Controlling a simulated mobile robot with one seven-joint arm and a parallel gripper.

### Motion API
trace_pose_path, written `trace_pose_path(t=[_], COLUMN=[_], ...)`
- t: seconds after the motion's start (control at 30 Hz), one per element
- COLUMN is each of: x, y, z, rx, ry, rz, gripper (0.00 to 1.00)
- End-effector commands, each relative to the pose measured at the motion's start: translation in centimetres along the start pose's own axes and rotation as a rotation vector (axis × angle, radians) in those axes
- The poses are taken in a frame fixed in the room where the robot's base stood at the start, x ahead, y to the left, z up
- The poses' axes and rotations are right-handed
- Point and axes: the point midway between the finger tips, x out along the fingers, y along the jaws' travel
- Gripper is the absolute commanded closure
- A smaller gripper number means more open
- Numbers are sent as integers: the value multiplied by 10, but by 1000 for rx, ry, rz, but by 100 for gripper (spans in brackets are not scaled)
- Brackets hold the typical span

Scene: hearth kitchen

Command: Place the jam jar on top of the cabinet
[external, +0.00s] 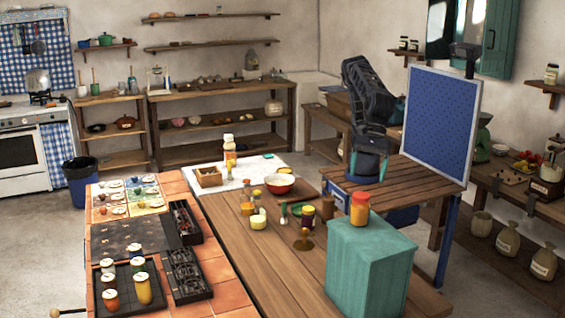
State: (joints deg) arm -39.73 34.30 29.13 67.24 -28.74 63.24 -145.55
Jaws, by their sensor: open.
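A jar with an orange-yellow body and a red-orange lid (360,208) stands upright on top of the teal cabinet (370,268), near its back edge. I take it for the jam jar, but its label is too small to read. The cabinet stands at the front right end of the wooden table. My dark arm is folded upright behind the cabinet, on the slatted deck. The fingers of my gripper cannot be made out; they seem hidden behind the arm links. Nothing visibly touches the jar.
Several small jars (258,219) stand mid-table. A red bowl (280,184), a wooden box (209,177) and a white bottle (229,151) are farther back. A tray with several lidded jars (112,299) lies on the tiled counter at left. The front middle planks are clear.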

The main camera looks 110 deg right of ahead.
Motion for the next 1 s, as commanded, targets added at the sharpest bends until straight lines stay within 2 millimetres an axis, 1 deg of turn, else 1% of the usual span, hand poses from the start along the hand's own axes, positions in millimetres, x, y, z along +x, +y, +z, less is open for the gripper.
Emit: trace_pose_path(t=[0.17,0.27,0.37,0.47,0.5,0.57,0.6,0.67,0.7,0.77,0.8,0.87,0.9,0.97,1.0], x=[-2,-13,-32,-54,-63,-76,-84,-96,-104,-117,-124,-136,-143,-153,-160], y=[-4,-20,-52,-92,-108,-131,-148,-170,-187,-209,-224,-245,-259,-280,-292], z=[-1,-4,-13,-28,-35,-47,-55,-69,-79,-94,-105,-122,-135,-154,-167], rx=[12,74,200,370,442,552,624,735,810,922,999,1114,1190,1308,1386], ry=[-1,-5,-12,-21,-25,-32,-39,-47,-55,-67,-76,-89,-98,-113,-123], rz=[-3,-14,-40,-70,-82,-99,-111,-126,-138,-151,-161,-175,-182,-195,-201], gripper=[21,21,21,21,21,21,21,21,21,21,21,21,21,21,21])
